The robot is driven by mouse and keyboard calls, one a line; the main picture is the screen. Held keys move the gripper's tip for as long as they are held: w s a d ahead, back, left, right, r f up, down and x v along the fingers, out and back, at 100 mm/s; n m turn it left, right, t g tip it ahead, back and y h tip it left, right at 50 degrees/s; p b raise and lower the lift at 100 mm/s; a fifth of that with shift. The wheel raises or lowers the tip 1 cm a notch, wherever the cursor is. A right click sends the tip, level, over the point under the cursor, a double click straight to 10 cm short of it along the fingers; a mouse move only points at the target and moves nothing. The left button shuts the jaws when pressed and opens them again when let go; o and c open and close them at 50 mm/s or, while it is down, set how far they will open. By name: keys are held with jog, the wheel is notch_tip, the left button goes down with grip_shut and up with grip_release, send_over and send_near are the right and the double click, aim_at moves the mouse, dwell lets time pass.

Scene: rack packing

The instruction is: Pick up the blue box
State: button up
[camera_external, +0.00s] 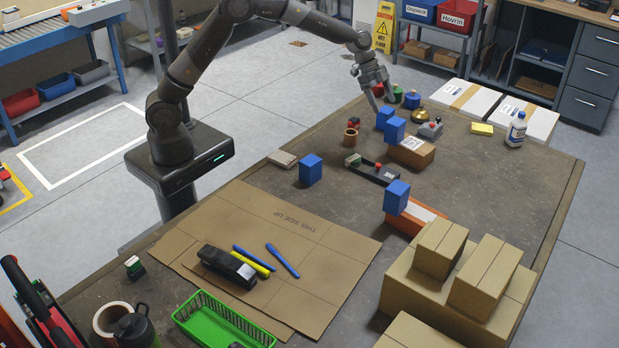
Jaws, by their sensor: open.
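Several blue boxes show on the brown table. One blue box (311,171) stands alone left of the middle. Another blue box (385,117) is at the far part, just below my gripper's fingers in the picture. A third blue box (394,131) is at the cardboard box with a label (411,152), seemingly on its left end. A further one (397,198) is at the orange-and-white box (415,216). My gripper (381,99) is open and points down close to the far blue box. I cannot tell whether it touches it. Nothing shows between its fingers.
Behind my gripper are small red, green and blue items (397,93). A black tool with red and green ends (376,169) lies mid-table. Cardboard boxes (455,280) stack at front right. The table's right middle is clear.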

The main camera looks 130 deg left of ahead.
aim_at(392, 119)
jog(key=a+f, duration=0.1)
jog(key=f, duration=0.1)
jog(key=w+a+f, duration=0.1)
jog(key=f, duration=0.1)
jog(key=w+a+f, duration=0.1)
jog(key=f, duration=0.1)
jog(key=shift+w+f, duration=0.15)
jog(key=shift+f, duration=0.2)
jog(key=x, duration=0.5)
jog(key=shift+d+f, duration=0.1)
jog(key=shift+f, duration=0.05)
jog(key=shift+c, duration=0.2)
jog(key=c, duration=1.2)
jog(key=shift+r, duration=0.2)
